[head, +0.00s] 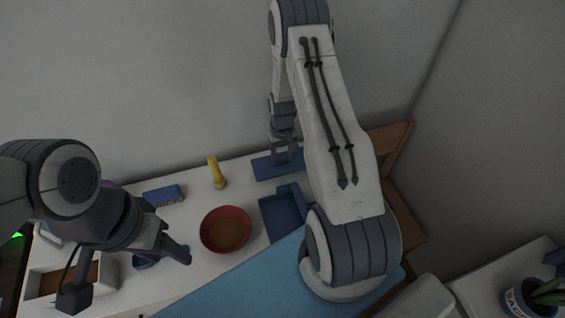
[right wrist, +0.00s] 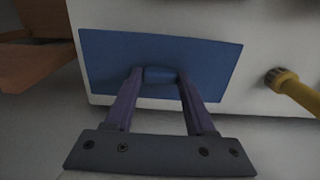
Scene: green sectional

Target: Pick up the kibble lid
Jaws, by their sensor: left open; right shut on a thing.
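The kibble lid, a flat blue panel with a small raised handle, is near the back of the white table in the head view (head: 264,168). It fills the middle of the right wrist view (right wrist: 215,65). My right gripper (right wrist: 160,76) is shut on the handle, one finger on each side; it also shows in the head view (head: 284,158). I cannot tell whether the lid touches the table. A blue open bin (head: 285,212) stands in front of the lid, partly hidden by my right arm. My left gripper (head: 178,252) is open over the table's left part.
A red bowl with brown contents (head: 226,230), a yellow bottle-like object (head: 217,172) and a blue box (head: 164,195) stand on the white table. A white tray (head: 40,272) is at the left. A wooden piece (head: 395,145) and the wall are close behind.

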